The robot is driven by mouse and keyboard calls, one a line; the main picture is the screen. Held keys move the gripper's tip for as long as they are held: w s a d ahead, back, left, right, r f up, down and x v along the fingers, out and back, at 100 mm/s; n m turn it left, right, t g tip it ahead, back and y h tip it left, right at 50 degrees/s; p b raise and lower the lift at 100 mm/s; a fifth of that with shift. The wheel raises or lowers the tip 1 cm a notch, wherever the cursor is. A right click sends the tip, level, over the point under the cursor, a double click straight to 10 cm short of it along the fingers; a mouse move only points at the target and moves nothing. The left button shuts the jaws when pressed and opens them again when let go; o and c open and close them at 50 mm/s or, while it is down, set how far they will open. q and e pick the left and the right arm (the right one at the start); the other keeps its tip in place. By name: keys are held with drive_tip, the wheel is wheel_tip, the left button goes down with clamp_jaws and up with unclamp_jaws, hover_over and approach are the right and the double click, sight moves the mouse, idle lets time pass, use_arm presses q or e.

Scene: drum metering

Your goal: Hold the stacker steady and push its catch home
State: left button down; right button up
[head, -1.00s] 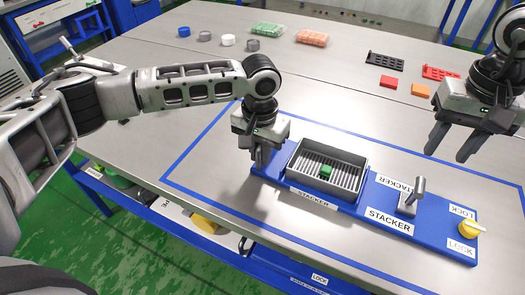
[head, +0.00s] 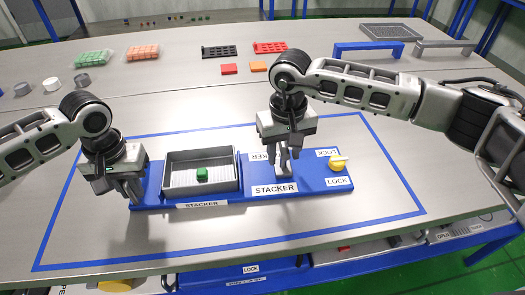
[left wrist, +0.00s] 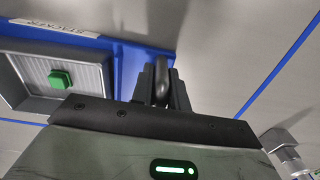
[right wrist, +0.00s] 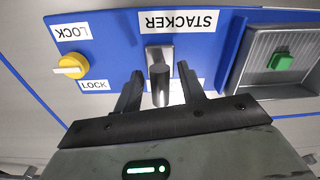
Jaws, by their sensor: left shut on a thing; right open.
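The stacker is a blue base (head: 225,198) with a grey ribbed tray (head: 165,170) holding a small green block (head: 202,174). A grey upright lever (right wrist: 160,80) stands on its plate, beside a yellow knob (head: 338,163) between two LOCK labels. My left gripper (head: 135,195) is shut on a dark grey handle (left wrist: 161,85) at the base's left end. My right gripper (head: 285,165) is open, with its fingers on either side of the lever in the right wrist view; contact is not clear. The gripper mostly hides the lever in the head view.
Blue tape (head: 395,180) outlines the work area on the metal table. Green and orange packs (head: 141,52), red and orange blocks, black and red racks (head: 219,51) and grey rings stand at the back. A blue bracket (head: 368,49) stands at the back right.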

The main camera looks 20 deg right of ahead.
drive_tip(key=shift+f, duration=0.35)
clamp_jaws()
use_arm(q)
drive_tip(key=shift+d, duration=0.1)
use_arm(e)
drive_tip(key=a, duration=0.6)
drive_tip(key=shift+w+a, duration=0.35)
drive_tip(key=shift+w, duration=0.05)
drive_tip(key=shift+c, duration=0.9)
unclamp_jaws()
drive_tip(key=shift+o, duration=0.9)
drive_tip(key=shift+d, duration=0.1)
drive_tip(key=shift+r, duration=0.1)
